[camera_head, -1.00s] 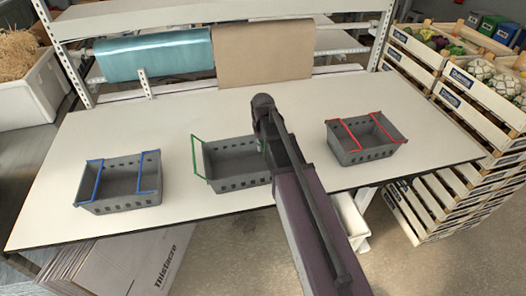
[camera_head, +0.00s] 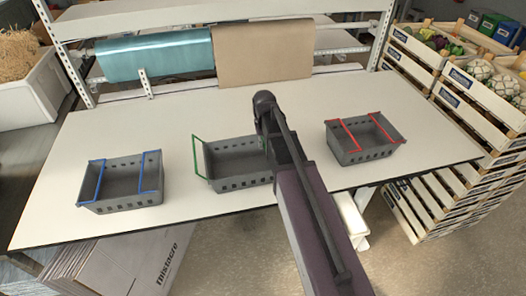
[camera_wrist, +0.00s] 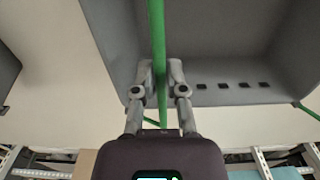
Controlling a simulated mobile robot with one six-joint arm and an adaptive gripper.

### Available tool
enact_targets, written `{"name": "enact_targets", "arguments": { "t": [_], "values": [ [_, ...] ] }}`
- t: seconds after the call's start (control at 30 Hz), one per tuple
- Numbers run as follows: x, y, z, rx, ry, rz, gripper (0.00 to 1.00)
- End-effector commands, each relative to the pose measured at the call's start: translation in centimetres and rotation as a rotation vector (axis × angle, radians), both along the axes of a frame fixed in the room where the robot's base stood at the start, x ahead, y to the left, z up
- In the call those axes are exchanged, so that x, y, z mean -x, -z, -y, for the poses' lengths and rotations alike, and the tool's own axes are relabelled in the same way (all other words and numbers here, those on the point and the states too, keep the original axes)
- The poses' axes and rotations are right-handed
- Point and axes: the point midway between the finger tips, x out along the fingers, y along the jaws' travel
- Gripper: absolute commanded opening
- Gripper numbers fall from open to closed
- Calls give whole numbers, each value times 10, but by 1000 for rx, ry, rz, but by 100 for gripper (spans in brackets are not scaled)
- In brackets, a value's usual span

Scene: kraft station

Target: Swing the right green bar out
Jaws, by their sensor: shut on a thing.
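The grey crate with green bars (camera_head: 238,150) stands in the middle of the table. Its left green bar (camera_head: 197,158) stands swung out at the crate's left end. Its right green bar is hidden behind my arm in the head view. In the wrist view my gripper (camera_wrist: 160,75) is shut on a green bar (camera_wrist: 156,30), which runs between the fingers along the edge of the crate (camera_wrist: 215,60). My fingers are hidden in the head view.
A grey crate with blue bars (camera_head: 122,192) stands to the left, and one with red bars (camera_head: 365,150) to the right. Teal (camera_head: 155,55) and brown (camera_head: 262,52) rolls hang behind. The table (camera_head: 100,135) is clear between crates.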

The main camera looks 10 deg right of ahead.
Motion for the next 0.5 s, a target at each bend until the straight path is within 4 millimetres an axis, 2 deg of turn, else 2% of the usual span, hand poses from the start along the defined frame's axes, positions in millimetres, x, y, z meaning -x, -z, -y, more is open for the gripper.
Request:
{"name": "enact_targets", "arguments": {
  "t": [0.5],
  "values": [
    [0,-5,3,0,0,0,0]
  ]
}}
